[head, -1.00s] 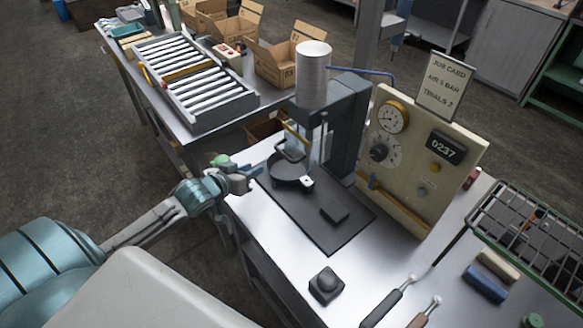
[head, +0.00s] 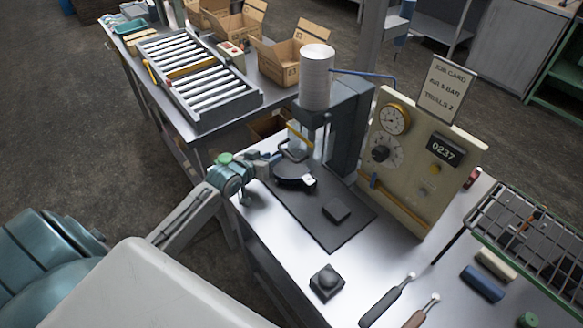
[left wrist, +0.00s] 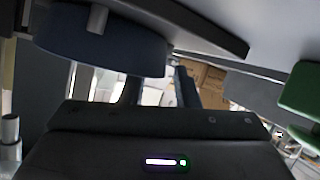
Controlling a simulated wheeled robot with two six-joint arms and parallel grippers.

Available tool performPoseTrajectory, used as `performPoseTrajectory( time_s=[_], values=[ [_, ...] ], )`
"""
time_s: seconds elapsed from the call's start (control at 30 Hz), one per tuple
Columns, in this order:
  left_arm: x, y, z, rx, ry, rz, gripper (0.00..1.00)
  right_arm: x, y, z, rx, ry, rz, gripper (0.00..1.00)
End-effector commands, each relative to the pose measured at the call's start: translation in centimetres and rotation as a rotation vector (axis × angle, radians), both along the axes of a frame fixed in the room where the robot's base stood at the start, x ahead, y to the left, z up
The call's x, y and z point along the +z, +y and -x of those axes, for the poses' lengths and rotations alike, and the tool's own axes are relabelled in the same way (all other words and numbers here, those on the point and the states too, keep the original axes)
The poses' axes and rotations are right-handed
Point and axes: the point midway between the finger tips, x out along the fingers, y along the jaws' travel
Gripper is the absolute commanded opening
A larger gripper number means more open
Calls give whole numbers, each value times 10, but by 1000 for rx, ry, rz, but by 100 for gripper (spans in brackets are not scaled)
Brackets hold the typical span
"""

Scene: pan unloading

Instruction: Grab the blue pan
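The pan (head: 293,176) looks dark, round and shallow in the head view, under the press on the bench. In the left wrist view a dark blue curved body (left wrist: 105,48), apparently the pan, fills the upper left. My left gripper (head: 274,160) is at the pan's left side in the head view. Its fingers (left wrist: 160,88) stand apart in the left wrist view, with background showing between them. The pan's edge is close to the fingertips; I cannot tell whether they touch. My right gripper is not in view.
The press column (head: 347,125) stands behind the pan. A gauge panel (head: 415,165) is at its right. A dark block (head: 336,210) lies on the mat (head: 318,231). A black knobbed block (head: 326,283) is at the bench front. A roller tray (head: 198,80) is at the back left.

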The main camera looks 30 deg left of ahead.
Motion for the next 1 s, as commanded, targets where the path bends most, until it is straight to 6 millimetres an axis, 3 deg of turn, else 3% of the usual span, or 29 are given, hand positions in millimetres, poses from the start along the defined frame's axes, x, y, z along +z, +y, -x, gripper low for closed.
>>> performPoseTrajectory(
  time_s=[0.03,0.13,0.17,0.63,0.87,1.0],
  values=[
    [0,0,0,0,0,0,22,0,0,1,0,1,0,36],
    [0,0,0,0,0,0,2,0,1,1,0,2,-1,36],
    [0,0,0,0,0,0,0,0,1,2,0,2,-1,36],
    [4,0,0,-1,-1,-1,0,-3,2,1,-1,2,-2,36],
    [32,0,-1,-4,-7,-4,0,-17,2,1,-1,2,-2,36],
    [35,-1,27,-4,1,-6,0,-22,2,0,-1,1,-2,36]
  ],
)
